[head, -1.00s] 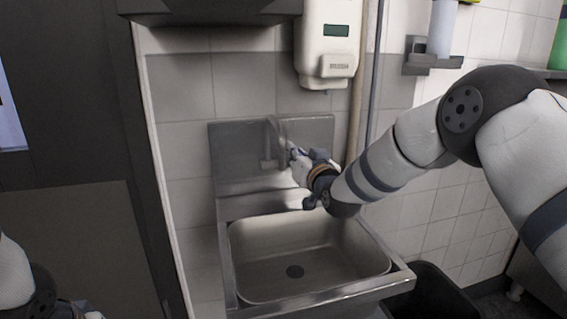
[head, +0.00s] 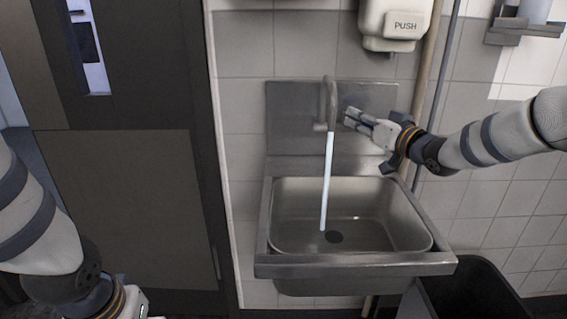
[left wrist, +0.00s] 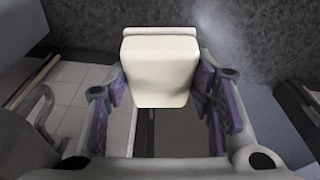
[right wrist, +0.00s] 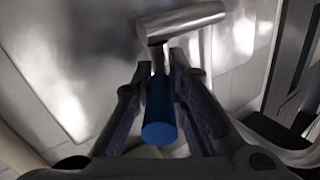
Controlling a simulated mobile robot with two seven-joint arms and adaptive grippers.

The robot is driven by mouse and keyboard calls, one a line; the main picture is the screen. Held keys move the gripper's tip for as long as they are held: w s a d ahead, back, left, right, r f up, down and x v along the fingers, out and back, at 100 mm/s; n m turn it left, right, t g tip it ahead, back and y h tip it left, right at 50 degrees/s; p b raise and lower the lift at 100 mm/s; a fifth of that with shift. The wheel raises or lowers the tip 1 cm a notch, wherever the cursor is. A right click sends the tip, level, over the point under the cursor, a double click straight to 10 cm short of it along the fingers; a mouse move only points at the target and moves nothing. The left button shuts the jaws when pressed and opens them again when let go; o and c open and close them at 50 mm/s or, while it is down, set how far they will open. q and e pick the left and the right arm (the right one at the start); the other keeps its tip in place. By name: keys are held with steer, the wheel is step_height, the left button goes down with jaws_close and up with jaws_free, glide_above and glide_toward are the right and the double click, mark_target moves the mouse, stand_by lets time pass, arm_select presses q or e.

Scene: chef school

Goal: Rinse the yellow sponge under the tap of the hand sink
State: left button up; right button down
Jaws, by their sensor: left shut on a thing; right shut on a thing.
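The hand sink (head: 290,265) is a steel basin with a splashback. Its tap (head: 329,95) runs a thin stream of water (head: 325,180) into the basin. My right gripper (head: 350,118) is beside the tap on its right. In the right wrist view its fingers are shut around a blue-ended tap lever (right wrist: 160,120), below a metal cylinder of the tap (right wrist: 182,22). My left gripper (head: 138,306) is low at the bottom left, left of the sink and away from the water.
A soap dispenser (head: 395,22) hangs on the wall above the sink. A dark bin (head: 465,290) stands at the lower right, beside the basin. A dark door (head: 125,190) fills the left. The space above the basin is open except for the water stream.

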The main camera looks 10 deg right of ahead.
steer(key=shift+r, duration=0.35)
steer(key=c, duration=1.6)
jaws_free()
steer(key=shift+w, duration=0.1)
steer(key=shift+c, duration=0.2)
steer(key=shift+o, duration=0.4)
steer(key=shift+f, duration=0.2)
steer(key=v, duration=1.2)
